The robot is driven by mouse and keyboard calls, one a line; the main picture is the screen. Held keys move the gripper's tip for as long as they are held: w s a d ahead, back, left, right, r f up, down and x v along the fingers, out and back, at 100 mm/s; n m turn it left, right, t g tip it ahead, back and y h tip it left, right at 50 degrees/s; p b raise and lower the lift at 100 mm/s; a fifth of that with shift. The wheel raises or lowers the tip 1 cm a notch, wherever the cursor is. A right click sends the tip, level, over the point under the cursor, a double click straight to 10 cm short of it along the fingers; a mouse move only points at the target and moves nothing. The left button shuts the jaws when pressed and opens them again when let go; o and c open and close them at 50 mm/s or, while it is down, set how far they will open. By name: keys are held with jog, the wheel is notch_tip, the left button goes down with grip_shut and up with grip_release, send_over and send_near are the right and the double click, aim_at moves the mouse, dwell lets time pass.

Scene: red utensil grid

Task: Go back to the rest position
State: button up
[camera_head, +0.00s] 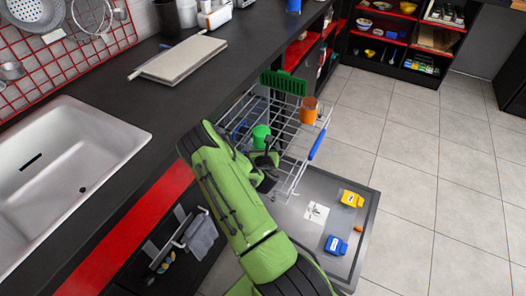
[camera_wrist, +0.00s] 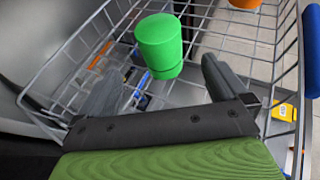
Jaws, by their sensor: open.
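My green arm reaches from the bottom of the head view over a wire dish rack (camera_head: 318,131). My gripper (camera_head: 267,160) is at its end, low over the rack's near part. In the wrist view my gripper (camera_wrist: 165,88) has its two dark fingers apart, with nothing between them that I can see held. A green cup (camera_wrist: 160,42) is in the rack just beyond the fingers; it also shows in the head view (camera_head: 260,136). I cannot tell whether a finger touches it.
An orange cup (camera_head: 308,110) and a green slotted piece (camera_head: 283,83) are at the rack's far side. Below is an open dishwasher door (camera_head: 313,188) with a yellow box (camera_head: 352,198) and a blue box (camera_head: 336,245). The counter (camera_head: 130,95) with a sink (camera_head: 75,150) is left; floor is free at right.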

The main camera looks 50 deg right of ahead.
jog(key=b+v, duration=0.2)
jog(key=v, duration=0.2)
jog(key=shift+s+a, duration=0.2)
jog(key=shift+s, duration=0.05)
jog(key=s+a+r+m+g+y, duration=0.1)
jog(key=a+r+m+g+y, duration=0.1)
jog(key=a+r+m, duration=0.55)
jog(key=s+a+r+m+g+y, duration=0.1)
jog(key=a+r+m, duration=0.55)
jog(key=m, duration=0.65)
jog(key=s+a+r+m+g+y, duration=0.1)
jog(key=s+a+r+m+y, duration=0.2)
jog(key=s+a+r, duration=0.45)
jog(key=s+a+r+m+y, duration=0.3)
jog(key=s+a+r+m, duration=0.1)
jog(key=s+a, duration=0.65)
notch_tip(320, 180, up, 15)
jog(key=p, duration=1.5)
jog(key=shift+d, duration=0.5)
